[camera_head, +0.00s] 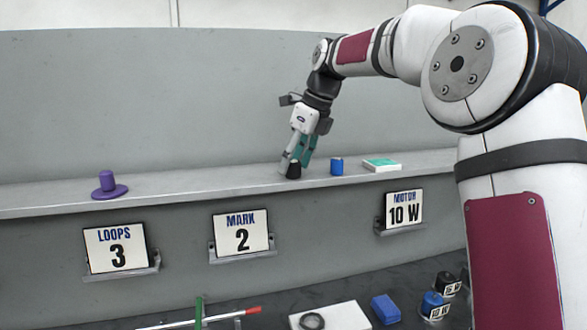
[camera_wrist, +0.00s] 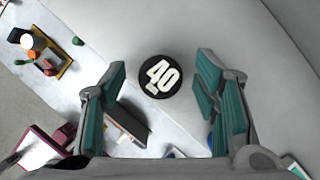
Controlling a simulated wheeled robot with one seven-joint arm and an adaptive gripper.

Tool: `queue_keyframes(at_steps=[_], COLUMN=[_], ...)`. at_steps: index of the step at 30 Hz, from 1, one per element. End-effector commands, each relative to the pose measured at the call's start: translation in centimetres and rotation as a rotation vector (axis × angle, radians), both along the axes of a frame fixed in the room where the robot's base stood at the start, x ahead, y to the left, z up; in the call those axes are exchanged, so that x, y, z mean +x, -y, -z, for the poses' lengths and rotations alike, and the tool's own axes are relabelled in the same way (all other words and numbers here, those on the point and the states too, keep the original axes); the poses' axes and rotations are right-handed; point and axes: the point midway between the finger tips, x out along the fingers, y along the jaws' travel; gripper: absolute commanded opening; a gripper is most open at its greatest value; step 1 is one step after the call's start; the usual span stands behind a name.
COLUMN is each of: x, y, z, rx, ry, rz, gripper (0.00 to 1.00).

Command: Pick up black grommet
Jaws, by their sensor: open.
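The black grommet (camera_head: 293,171) stands on the grey ledge at my fingertips in the head view, small and dark. In the wrist view the gripper (camera_wrist: 163,68) is open, with a gap between each finger and the black top. The fingers partly hide the grommet's body in the head view.
On the ledge (camera_head: 220,177), a blue cylinder (camera_head: 337,167) and a white-and-teal block (camera_head: 381,165) stand to the right, and a purple flanged piece (camera_head: 107,187) far left. A black ring (camera_head: 311,321) lies on a white pad below. The wall rises behind the ledge.

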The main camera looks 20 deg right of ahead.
Motion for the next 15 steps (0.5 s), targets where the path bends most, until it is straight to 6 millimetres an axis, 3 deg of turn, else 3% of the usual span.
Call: queue_keyframes(at_steps=[9, 15], x=[0.22, 0.21], y=[-0.17, -0.16], z=[0.69, 0.67], rx=[0.000, 0.000], ry=[0.000, 0.000], rz=[0.000, 0.000], gripper=[0.56, 0.13])
